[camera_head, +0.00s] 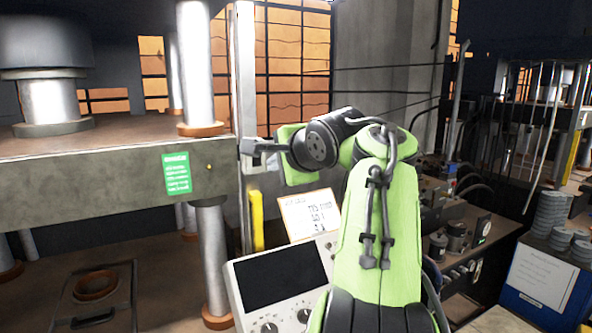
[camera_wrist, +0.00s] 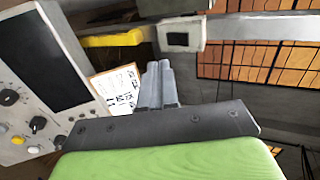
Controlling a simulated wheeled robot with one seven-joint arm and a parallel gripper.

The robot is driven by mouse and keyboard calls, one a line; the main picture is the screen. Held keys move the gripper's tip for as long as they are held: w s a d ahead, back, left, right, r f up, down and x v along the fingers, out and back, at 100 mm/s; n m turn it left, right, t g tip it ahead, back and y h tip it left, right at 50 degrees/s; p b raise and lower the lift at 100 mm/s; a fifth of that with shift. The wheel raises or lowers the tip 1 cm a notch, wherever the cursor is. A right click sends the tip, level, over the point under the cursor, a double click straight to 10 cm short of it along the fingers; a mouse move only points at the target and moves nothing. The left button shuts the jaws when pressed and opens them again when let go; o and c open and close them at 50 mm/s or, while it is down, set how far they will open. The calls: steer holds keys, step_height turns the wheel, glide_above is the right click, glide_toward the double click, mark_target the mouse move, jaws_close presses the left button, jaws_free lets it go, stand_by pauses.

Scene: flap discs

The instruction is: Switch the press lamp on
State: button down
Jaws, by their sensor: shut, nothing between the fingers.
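My gripper (camera_head: 250,149) is shut and empty. In the head view its tips are in front of or beside a tall pale post (camera_head: 245,70) at the press's right side; I cannot tell whether they touch. In the wrist view the shut fingers (camera_wrist: 158,68) point toward a small pale box with a dark rectangular face (camera_wrist: 178,39), on the line of the pale bar (camera_wrist: 260,27), with a small gap in the picture. This box may be the lamp's switch; no lit lamp is recognisable.
A control console (camera_head: 283,285) with a dark screen and knobs stands below my arm; its knobs and buttons also show in the wrist view (camera_wrist: 35,100). A paper card (camera_head: 311,214) and a yellow bar (camera_head: 257,220) are close by. The press beam (camera_head: 110,175) is left.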

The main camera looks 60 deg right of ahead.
steer(key=s+a+r, duration=0.1)
steer(key=s+a, duration=0.2)
steer(key=s, duration=0.2)
steer(key=shift+s+a, duration=0.25)
steer(key=shift+s, duration=0.15)
steer(key=shift+r, duration=0.1)
